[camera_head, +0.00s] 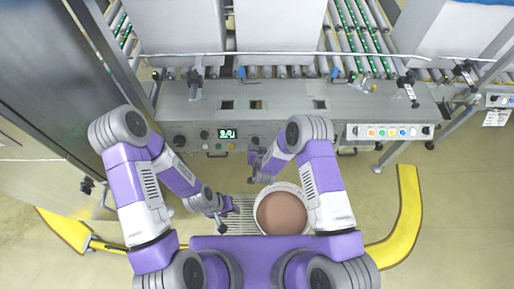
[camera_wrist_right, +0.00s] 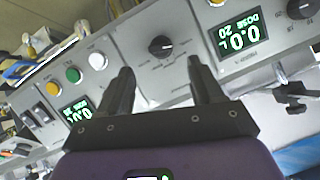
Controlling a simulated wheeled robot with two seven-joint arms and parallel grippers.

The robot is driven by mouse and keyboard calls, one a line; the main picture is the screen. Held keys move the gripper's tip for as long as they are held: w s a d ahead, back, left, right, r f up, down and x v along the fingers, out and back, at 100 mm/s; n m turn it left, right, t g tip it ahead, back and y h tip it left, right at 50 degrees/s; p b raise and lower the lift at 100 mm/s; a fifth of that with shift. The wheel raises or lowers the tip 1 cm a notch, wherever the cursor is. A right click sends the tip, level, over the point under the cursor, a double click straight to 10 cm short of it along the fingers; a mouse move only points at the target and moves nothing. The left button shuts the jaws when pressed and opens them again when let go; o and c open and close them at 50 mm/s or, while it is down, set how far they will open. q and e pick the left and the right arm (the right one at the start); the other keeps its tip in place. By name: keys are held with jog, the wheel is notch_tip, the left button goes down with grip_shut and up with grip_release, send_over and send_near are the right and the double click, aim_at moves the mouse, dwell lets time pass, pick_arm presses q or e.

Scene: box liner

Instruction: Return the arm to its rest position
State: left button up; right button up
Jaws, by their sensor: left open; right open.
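My left arm (camera_head: 125,180) is bent, with its forearm angled down and right. Its gripper (camera_head: 222,222) is open, low over the floor grate, left of a round container. My right arm (camera_head: 322,180) is bent, with its forearm angled down and left. Its gripper (camera_head: 252,172) is near the front of the grey machine, above and left of the container. In the right wrist view the two dark fingers (camera_wrist_right: 160,66) stand apart with nothing between them. A control panel with a black knob (camera_wrist_right: 161,46) shows beyond them.
A grey machine (camera_head: 290,110) with a control panel and colored buttons spans the front. A white-rimmed round container (camera_head: 258,190) with brown contents sits close to my right arm. A metal cabinet (camera_head: 40,80) stands at left.

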dwell(0.5)
jog(key=s+d+r+g+y, duration=0.1)
jog(key=s+d+g, duration=0.2)
jog(key=s, duration=0.5)
jog(key=s+d+r+g+y, duration=0.1)
jog(key=s+d+g, duration=0.2)
jog(key=s, duration=0.6)
jog(key=s+d+g, duration=0.2)
jog(key=s+g, duration=0.1)
jog(key=s, duration=0.6)
jog(key=shift+d+r+g+y, duration=0.3)
jog(key=shift+d+r+y, duration=0.1)
